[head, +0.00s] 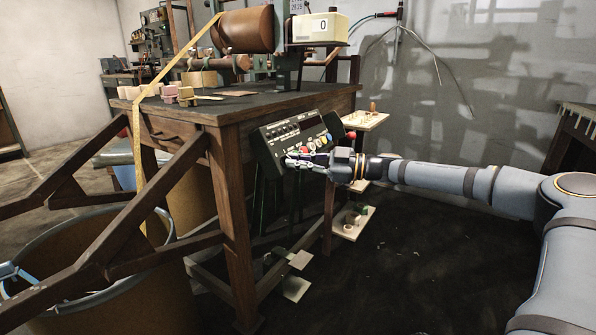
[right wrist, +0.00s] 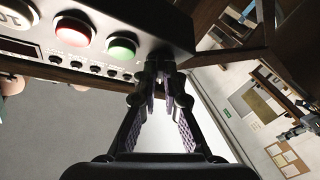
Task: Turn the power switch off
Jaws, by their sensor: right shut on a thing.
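The control box (head: 300,138) hangs at the front right corner of the wooden workbench, with a row of small switches, a dark display and coloured buttons. My right gripper (head: 300,163) is at its lower edge. In the right wrist view, my right gripper (right wrist: 165,80) has its fingertips together at the lower edge of the box, just beside the green button (right wrist: 122,47). It is shut on a small part there, apparently the power switch, which the fingertips hide. The red button (right wrist: 73,30) is further left.
A yellow tape strip runs down into a large bin (head: 105,270). Small shelves (head: 365,120) stand right of the box. The floor at right is clear.

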